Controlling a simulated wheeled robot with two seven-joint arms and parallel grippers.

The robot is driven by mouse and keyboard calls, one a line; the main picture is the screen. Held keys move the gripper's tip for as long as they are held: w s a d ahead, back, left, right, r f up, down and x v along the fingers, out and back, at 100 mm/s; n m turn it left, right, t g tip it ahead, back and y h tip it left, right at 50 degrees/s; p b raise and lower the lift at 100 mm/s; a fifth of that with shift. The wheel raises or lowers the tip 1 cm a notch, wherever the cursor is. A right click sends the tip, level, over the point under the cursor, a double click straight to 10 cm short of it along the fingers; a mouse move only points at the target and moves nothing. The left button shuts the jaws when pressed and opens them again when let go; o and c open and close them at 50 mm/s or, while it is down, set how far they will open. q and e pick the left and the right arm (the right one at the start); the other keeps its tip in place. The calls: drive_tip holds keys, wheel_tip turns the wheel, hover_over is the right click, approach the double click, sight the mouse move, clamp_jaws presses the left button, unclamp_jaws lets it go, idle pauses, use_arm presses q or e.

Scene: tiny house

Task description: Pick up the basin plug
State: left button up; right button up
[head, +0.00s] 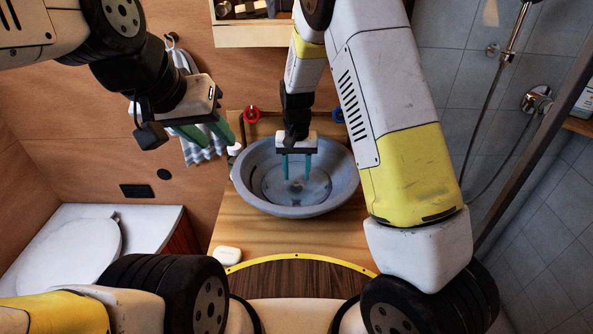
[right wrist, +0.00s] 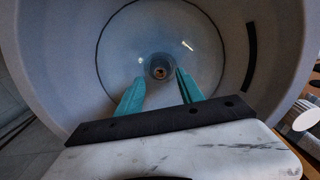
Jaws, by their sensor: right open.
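The grey round basin (head: 345,190) stands on the wooden counter. My right gripper (head: 297,178) points down into it, open, with its two teal fingers apart and nothing held between them. In the right wrist view, a small round fitting with a dark ring and brownish centre (right wrist: 159,68) sits at the middle of the basin floor, just beyond and between the fingertips (right wrist: 160,78). I cannot tell whether it is the basin plug or the bare drain. My left gripper (head: 204,135) is open and empty, off to the left of the basin in front of the wall.
Red and blue tap handles (head: 251,114) are behind the basin. A white soap-like object (head: 227,255) lies on the counter at front left. A striped towel (head: 205,150) hangs behind my left gripper. A shelf (head: 250,35) is above, and a white toilet lid (head: 70,255) is at left.

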sight(297, 182)
drive_tip(key=shift+f, duration=1.55)
clamp_jaws()
